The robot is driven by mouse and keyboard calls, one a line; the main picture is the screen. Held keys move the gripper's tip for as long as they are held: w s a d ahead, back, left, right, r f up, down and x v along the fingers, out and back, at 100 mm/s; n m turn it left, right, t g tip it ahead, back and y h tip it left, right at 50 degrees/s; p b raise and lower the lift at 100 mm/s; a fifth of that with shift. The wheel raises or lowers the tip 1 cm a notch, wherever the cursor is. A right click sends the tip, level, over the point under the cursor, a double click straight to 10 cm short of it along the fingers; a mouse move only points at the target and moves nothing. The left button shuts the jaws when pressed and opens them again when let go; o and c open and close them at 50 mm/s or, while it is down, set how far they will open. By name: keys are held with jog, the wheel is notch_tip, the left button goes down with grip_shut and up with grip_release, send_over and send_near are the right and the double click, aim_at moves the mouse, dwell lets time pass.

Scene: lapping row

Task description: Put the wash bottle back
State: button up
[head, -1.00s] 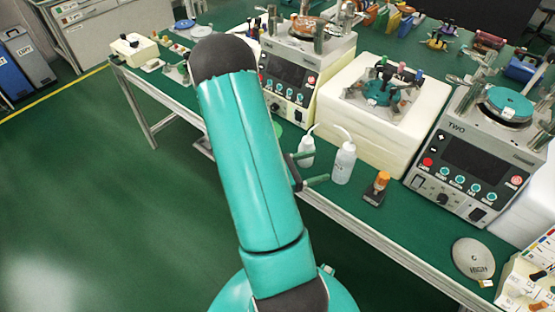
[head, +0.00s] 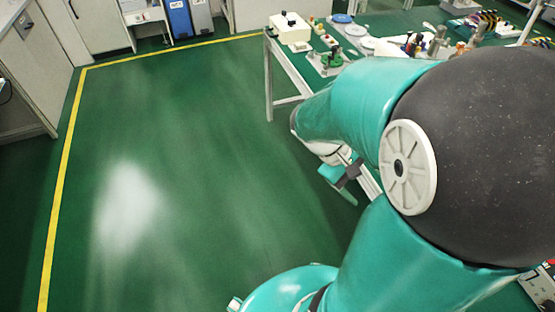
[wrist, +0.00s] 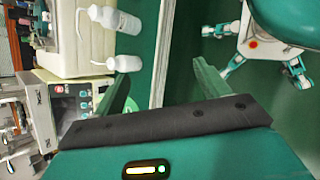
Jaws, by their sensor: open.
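Two white wash bottles show in the wrist view, sideways in the picture. One wash bottle (wrist: 118,20) is at the top, and the other wash bottle (wrist: 124,63) is just below it. Both have thin curved spouts pointing left and stand near the edge of the green bench. My gripper (wrist: 160,85) is open, its two teal fingers apart with nothing between them. The bottles are beyond the left finger, apart from it. In the head view my arm covers the right side, and neither bottle can be seen there.
A cream block (wrist: 85,45) and a machine with a red button (wrist: 70,105) stand behind the bottles. In the head view, a cream box (head: 290,28) sits at the bench's far end. Open green floor (head: 190,150) with a yellow line (head: 60,200) lies left.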

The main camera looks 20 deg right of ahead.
jog(key=w+a+r+t+y, duration=0.2)
jog(key=a+r+t, duration=0.3)
jog(key=a, duration=0.5)
jog(key=w+a+r+m+t+y, duration=0.1)
jog(key=w+a+r+t+y, duration=0.1)
jog(key=a+r+t+y, duration=0.2)
jog(key=a+r+t, duration=0.1)
jog(key=a+r, duration=0.2)
jog(key=a, duration=0.3)
jog(key=shift+w+r+m+t+y, duration=0.25)
jog(key=shift+r+m+t+y, duration=0.05)
jog(key=shift+t, duration=0.1)
jog(key=c, duration=0.8)
jog(key=shift+d, duration=0.2)
jog(key=shift+c, duration=0.2)
